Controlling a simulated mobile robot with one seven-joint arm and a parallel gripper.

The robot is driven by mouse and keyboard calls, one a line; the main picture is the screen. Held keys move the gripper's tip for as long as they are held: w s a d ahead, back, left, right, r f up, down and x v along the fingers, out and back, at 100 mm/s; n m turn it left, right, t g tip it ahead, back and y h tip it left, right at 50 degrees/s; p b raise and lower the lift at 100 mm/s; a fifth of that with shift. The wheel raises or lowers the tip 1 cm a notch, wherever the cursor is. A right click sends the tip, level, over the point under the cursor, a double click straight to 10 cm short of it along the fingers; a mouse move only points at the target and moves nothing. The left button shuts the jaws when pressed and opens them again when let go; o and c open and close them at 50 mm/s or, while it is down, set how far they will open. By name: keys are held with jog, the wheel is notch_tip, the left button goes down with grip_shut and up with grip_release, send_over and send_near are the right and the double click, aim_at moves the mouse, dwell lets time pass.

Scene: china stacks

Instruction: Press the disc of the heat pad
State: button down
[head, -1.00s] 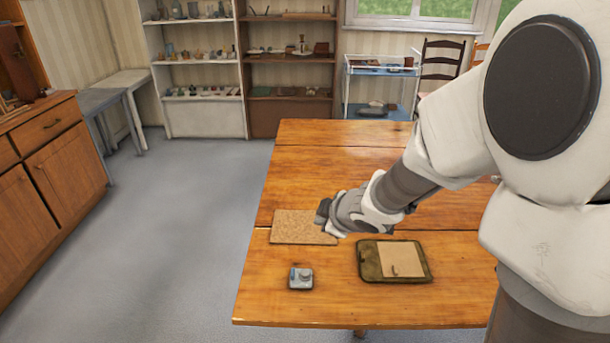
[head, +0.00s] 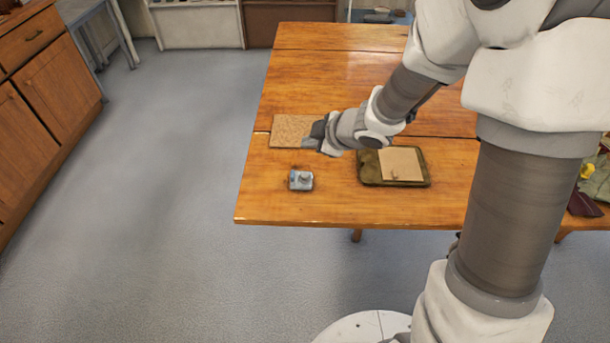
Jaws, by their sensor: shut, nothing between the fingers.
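A small grey-blue block (head: 301,180) with a raised round part on top lies on the front left of the wooden table. It looks like the heat pad with its disc, but it is too small to be sure. My gripper (head: 316,141) is shut and empty. It hangs beyond the block and a little to its right, by the right edge of a cork mat (head: 288,128). It is apart from the block. The fingertips are small and partly merged with the dark wrist.
An olive tray (head: 364,172) holding a beige sheet (head: 400,160) with a small item on it lies to the right of the block. The wooden table (head: 345,208) is bare around the block. A wooden cabinet (head: 50,100) stands at the left.

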jog(key=shift+f+b, duration=3.6)
jog(key=shift+f, duration=0.4)
jog(key=shift+f, duration=0.15)
jog(key=shift+f+b, duration=0.25)
jog(key=shift+b, duration=0.05)
jog(key=shift+f+b, duration=0.45)
jog(key=shift+f, duration=0.1)
jog(key=shift+r, duration=0.1)
jog(key=shift+r+p, duration=0.85)
jog(key=shift+p, duration=0.2)
notch_tip(320, 180, up, 5)
jog(key=p, duration=0.5)
